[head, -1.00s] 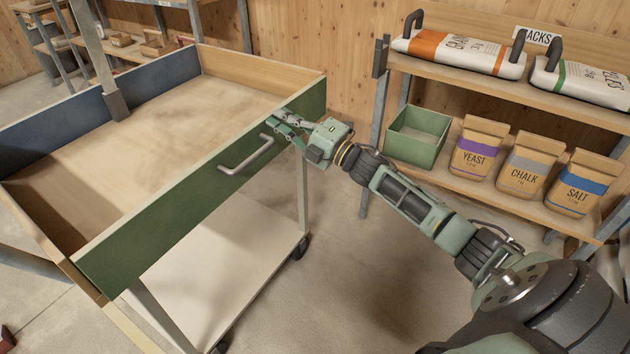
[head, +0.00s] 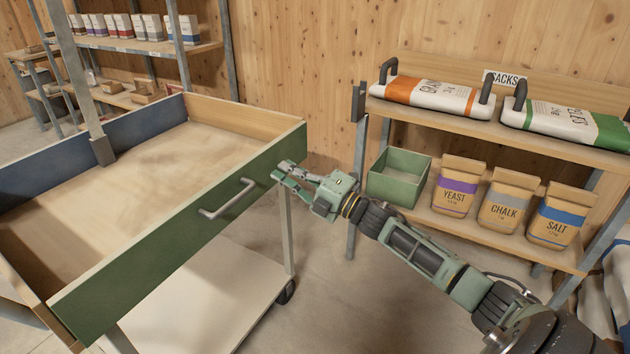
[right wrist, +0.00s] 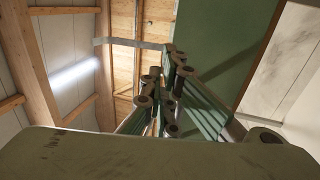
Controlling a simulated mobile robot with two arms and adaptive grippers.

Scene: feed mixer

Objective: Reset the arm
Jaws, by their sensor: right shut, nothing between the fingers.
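My right gripper (head: 284,171) is shut and empty. In the head view its fingertips overlap the far end of the green front panel (head: 150,238), right of the grey bar handle (head: 230,198), and are apart from the handle. In the right wrist view the shut fingers (right wrist: 172,72) point up beside a green panel (right wrist: 215,40), with a grey bar (right wrist: 130,42) beyond them. Whether the fingers touch the panel cannot be told. My right arm stretches from the lower right. My left gripper is not in view.
A shallow wheeled bin (head: 240,112) stands at left, with sandy material inside. A shelf at right holds a green box (head: 397,178), yeast (head: 455,188), chalk (head: 502,205) and salt (head: 553,220) bags, and two large sacks above. Floor between bin and shelf is clear.

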